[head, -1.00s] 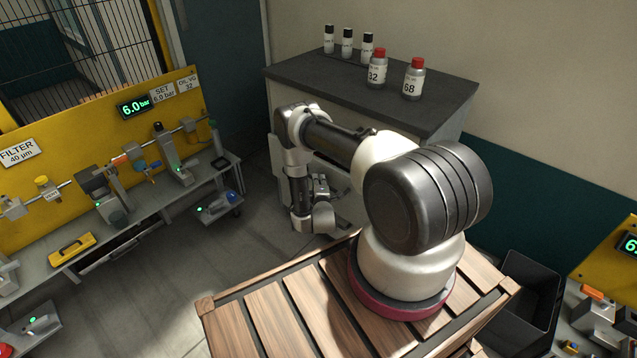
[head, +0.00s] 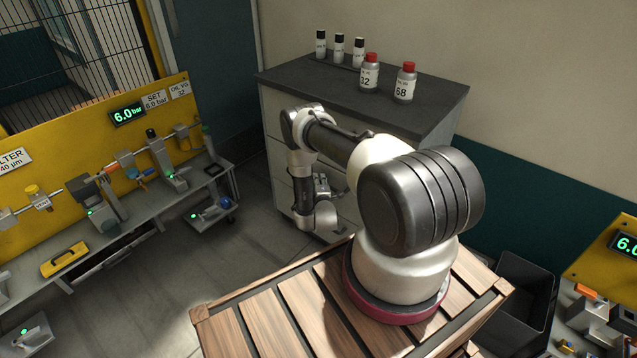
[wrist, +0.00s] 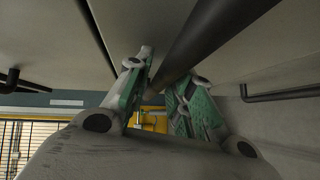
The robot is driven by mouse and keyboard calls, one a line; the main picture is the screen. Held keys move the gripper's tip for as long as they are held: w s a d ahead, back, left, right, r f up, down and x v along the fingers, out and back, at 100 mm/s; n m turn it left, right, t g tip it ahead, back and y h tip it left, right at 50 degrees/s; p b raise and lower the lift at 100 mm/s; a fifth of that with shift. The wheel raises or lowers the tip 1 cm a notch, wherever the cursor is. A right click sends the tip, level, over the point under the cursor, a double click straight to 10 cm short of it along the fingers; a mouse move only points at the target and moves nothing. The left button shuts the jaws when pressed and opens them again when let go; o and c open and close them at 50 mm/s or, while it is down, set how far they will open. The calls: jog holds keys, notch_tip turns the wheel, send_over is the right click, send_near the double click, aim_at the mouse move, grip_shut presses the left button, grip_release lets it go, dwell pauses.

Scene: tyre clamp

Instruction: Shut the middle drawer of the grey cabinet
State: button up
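The grey cabinet (head: 272,125) stands against the back wall, with light grey drawer fronts under a dark top. My gripper (head: 322,187) is at its front in the head view, partly hidden by my arm. In the wrist view my gripper (wrist: 160,92) has its green-padded fingers on either side of a dark bar handle (wrist: 205,45), which fills the gap between the tips. This handle is on the middle drawer front (wrist: 125,25). Other drawer handles show at the left (wrist: 12,78) and right (wrist: 285,93). I cannot tell whether a small gap remains behind the middle front.
Several bottles (head: 369,78) stand on the cabinet top. A bench with a yellow panel (head: 60,200) is at the left. A black bin (head: 525,290) stands at the right, beside my base.

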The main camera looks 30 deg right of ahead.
jog(key=v, duration=1.1)
jog(key=shift+s+a, duration=0.2)
jog(key=shift+s, duration=0.1)
